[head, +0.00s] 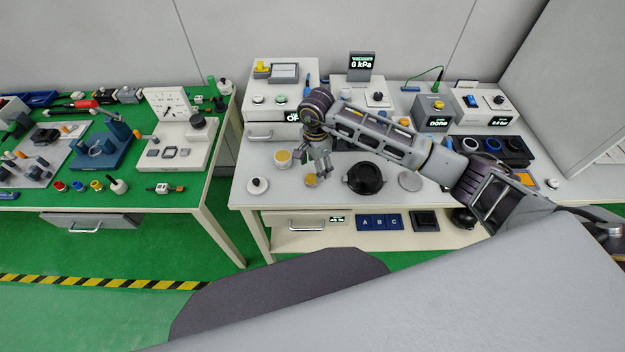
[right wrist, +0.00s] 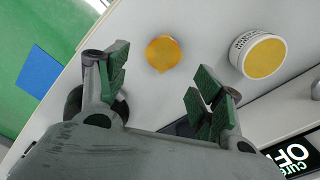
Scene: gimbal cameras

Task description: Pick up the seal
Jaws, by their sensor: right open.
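A small orange-yellow disc (head: 311,180), likely the seal, lies flat on the white table near its front edge. In the right wrist view the disc (right wrist: 162,53) lies just beyond the fingertips, roughly midway between them. My right gripper (head: 320,164) is above the table just behind the disc, fingers pointing down. In the right wrist view the right gripper (right wrist: 160,88) is open with nothing between its green-padded fingers. It does not touch the disc. My left gripper is not in view.
A white jar with a yellow top (head: 283,158) stands close to the disc, left of the gripper. A white lid with a dark knob (head: 259,185) lies further left. A black round dish (head: 365,178) and a grey disc (head: 410,181) lie to the right. Instrument boxes line the back.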

